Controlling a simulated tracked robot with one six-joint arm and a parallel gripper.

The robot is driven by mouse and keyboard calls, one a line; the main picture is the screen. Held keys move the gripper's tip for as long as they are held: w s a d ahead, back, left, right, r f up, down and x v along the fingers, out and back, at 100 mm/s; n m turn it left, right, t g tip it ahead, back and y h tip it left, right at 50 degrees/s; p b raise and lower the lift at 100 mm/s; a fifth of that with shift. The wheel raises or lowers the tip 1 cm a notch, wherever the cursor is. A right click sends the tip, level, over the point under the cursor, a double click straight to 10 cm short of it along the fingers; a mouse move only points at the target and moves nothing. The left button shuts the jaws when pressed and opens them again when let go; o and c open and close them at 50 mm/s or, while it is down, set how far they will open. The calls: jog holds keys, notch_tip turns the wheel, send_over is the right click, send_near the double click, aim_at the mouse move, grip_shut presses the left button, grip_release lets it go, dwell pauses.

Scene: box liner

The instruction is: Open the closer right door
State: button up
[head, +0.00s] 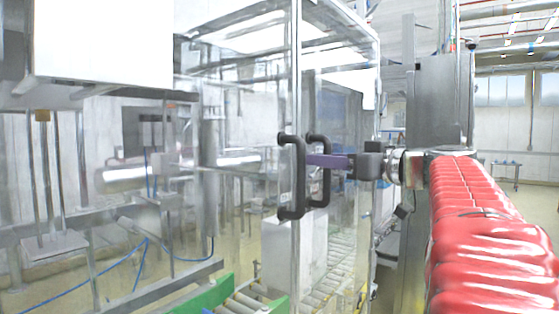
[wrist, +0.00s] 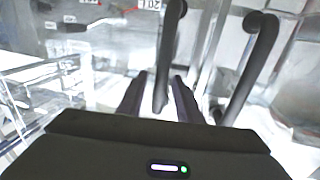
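Two black bar handles stand upright side by side on the clear doors of the machine enclosure. The left handle (head: 298,180) and the right handle (head: 326,187) sit near the metal corner post. My gripper (head: 312,160) reaches in from the right, its purple fingers level with the upper part of the right handle. In the wrist view, one handle (wrist: 172,45) runs down between the fingers of my gripper (wrist: 160,76), with a gap visible around it. The other handle (wrist: 252,70) is to the right, clear of the fingers. The doors look shut.
The metal post (head: 295,85) stands close to the handles. Open floor shows at the far right, beyond my red-covered arm.

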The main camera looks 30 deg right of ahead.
grip_shut()
dwell(0.4)
jog(key=shift+d, duration=0.1)
